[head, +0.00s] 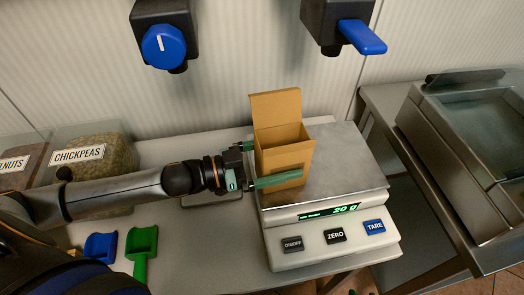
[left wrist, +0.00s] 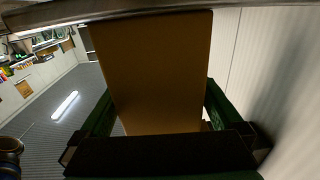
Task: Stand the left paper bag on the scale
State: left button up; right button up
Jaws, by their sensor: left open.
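The brown paper bag (head: 284,155) stands upright on the left part of the scale's metal plate (head: 345,160), its top open and a flap raised at the back. The scale's display (head: 330,212) reads 20 g. My left gripper (head: 279,163) reaches in from the left, open, with its green fingers on either side of the bag. One finger crosses in front of the bag; the other is partly hidden behind it. In the left wrist view the bag (left wrist: 155,70) fills the space between the fingers (left wrist: 157,110). My right gripper is not in view.
A chickpea bin (head: 85,155) stands at the left. A blue scoop (head: 101,246) and a green scoop (head: 142,247) lie on the counter (head: 190,245). Two dispensers with blue handles (head: 164,46) (head: 362,37) hang above. The right part of the scale plate is clear.

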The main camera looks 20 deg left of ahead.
pick_arm(q)
jog(key=shift+a, duration=0.1)
jog(key=p+v, duration=0.2)
jog(key=v, duration=1)
jog(key=shift+s, duration=0.2)
jog(key=shift+s+a, duration=0.1)
